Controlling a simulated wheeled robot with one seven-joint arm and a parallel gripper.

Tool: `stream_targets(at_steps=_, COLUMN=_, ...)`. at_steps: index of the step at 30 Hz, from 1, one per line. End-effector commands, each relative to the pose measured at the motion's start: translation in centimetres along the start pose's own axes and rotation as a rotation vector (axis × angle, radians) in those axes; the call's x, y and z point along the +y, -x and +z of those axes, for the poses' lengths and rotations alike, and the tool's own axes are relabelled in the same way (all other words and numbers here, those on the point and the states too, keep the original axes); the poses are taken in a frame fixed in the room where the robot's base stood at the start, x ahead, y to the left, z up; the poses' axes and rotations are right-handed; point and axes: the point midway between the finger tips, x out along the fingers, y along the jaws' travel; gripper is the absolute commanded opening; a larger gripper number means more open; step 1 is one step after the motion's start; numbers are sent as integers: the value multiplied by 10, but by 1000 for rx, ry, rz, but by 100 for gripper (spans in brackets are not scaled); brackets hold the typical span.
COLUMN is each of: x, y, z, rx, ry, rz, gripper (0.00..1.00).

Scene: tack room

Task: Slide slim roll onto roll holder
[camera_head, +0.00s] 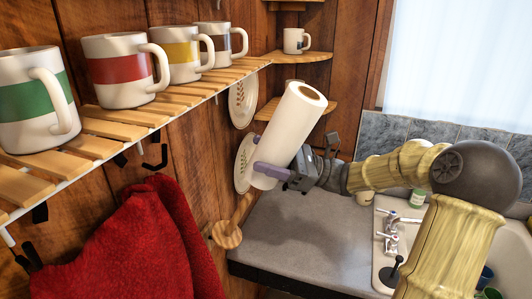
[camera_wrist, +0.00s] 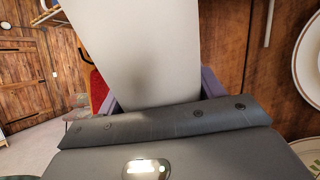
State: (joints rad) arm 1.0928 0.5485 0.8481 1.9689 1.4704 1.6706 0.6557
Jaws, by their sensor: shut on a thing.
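The slim roll (camera_head: 288,125) is a white paper roll with a brown core showing at its upper end. It is tilted, its top leaning right, and held in the air above the counter. My gripper (camera_head: 270,170) is shut around its lower part with purple fingers. In the wrist view the roll (camera_wrist: 145,50) rises between the fingers of my gripper (camera_wrist: 160,98). The roll holder (camera_head: 228,235) appears to be the wooden disc with a slanting peg, below and left of the roll. The roll is apart from the disc; the peg's upper end is near the roll's bottom.
A slatted shelf (camera_head: 110,122) with several striped mugs is at the left, above a red cloth (camera_head: 150,245). Plates (camera_head: 242,165) hang on the wooden wall behind the roll. A grey counter (camera_head: 300,235) is clear below; a sink (camera_head: 385,275) and tap (camera_head: 392,235) are at the right.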

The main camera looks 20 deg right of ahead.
Motion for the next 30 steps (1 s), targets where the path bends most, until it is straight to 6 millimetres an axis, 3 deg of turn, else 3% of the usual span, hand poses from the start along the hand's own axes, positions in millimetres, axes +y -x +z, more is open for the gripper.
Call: stream_targets(at_steps=30, x=0, y=1, z=-51, rx=1, ry=1, rz=0, gripper=43)
